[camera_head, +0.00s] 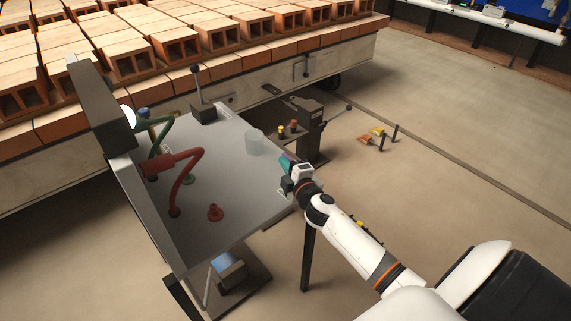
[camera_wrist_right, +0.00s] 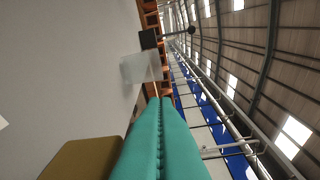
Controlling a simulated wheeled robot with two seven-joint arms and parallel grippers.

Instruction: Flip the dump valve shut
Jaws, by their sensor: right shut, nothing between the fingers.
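A black box with an upright, ball-ended lever (camera_head: 203,112) stands at the far edge of the grey table (camera_head: 235,215). The box also shows near the top of the right wrist view (camera_wrist_right: 149,38), its lever pointing right. A grey post (camera_head: 308,125) beyond the table has a side lever with a dark knob (camera_head: 348,107). No label shows which one is the dump valve. My right gripper (camera_head: 286,164) is over the table's right edge, apart from both levers. Its teal fingers (camera_wrist_right: 160,105) are shut and empty. My left gripper is out of view.
A clear cup (camera_head: 254,142) stands between my right gripper and the black box. Rows of hollow bricks (camera_head: 180,45) lie behind. Floor at the right is mostly open.

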